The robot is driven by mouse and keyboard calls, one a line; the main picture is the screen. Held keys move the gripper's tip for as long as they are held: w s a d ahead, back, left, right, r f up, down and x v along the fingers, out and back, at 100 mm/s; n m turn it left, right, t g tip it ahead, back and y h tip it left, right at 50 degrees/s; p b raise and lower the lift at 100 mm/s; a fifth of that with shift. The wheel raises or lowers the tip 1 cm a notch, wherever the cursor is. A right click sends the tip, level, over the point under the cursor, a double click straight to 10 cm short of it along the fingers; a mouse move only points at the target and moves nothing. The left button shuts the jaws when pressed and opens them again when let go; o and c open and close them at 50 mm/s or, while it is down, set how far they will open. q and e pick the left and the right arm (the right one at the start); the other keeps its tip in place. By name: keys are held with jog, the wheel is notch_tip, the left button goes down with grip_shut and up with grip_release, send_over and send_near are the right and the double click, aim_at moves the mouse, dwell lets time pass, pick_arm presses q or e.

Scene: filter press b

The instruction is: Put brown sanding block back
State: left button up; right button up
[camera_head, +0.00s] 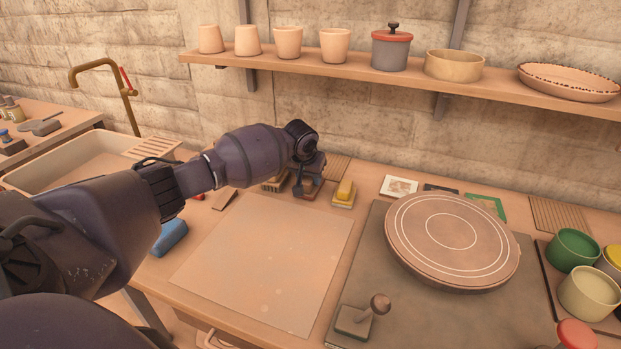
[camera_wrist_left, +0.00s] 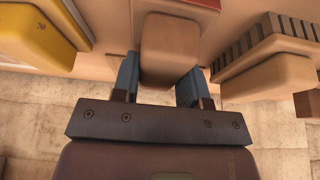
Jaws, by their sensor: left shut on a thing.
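The brown sanding block (camera_head: 304,193) is at the back of the bench, under my left gripper (camera_head: 309,176) in the head view. In the left wrist view its brown grip (camera_wrist_left: 170,45) sits between the two blue fingertips of my left gripper (camera_wrist_left: 160,85), which is shut on it. A reddish edge shows beyond the grip there. My wrist hides part of the block in the head view, and I cannot tell whether it touches the bench. My right gripper is not in view.
A yellow block (camera_head: 345,192) stands close on the right and a ribbed brown block (camera_head: 272,184) close on the left. A pale board (camera_head: 265,255) lies in front, with a round turntable (camera_head: 452,238) to the right. A shelf with pots (camera_head: 390,50) hangs above.

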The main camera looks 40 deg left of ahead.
pick_arm(q)
jog(key=shift+f, duration=0.2)
jog(key=o, duration=0.9)
jog(key=shift+f, duration=0.1)
